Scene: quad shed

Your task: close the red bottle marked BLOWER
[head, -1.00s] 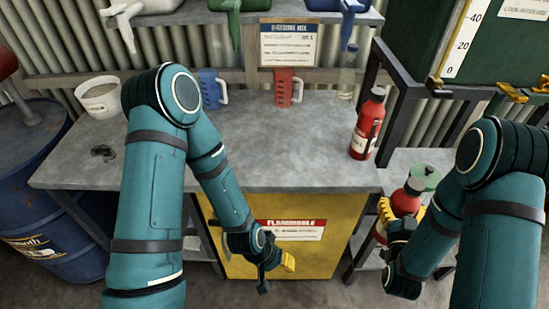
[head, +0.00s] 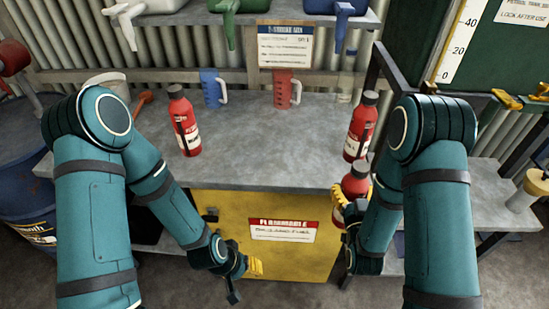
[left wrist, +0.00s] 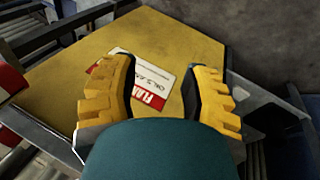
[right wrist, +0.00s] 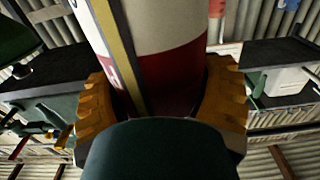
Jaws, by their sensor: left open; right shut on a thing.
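A red bottle (head: 355,183) with a dark top is in my right gripper (head: 345,212), near the bench's front right corner. In the right wrist view its red and white body (right wrist: 165,60) stands between the yellow fingers; its mouth is out of that view. Two more red bottles with dark tops stand upright on the bench, one at left (head: 182,122) and one at right (head: 360,126). I cannot read which bottle says BLOWER. My left gripper (head: 247,268) is open and empty, low before the yellow cabinet. Its spread fingers also show in the left wrist view (left wrist: 160,90).
The grey bench (head: 260,150) has clear room in its middle. A blue jug (head: 212,88) and a red jug (head: 287,88) stand at its back. The yellow cabinet (head: 300,255) is below it. A low shelf (head: 500,205) with a yellow-topped item (head: 537,183) is at right.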

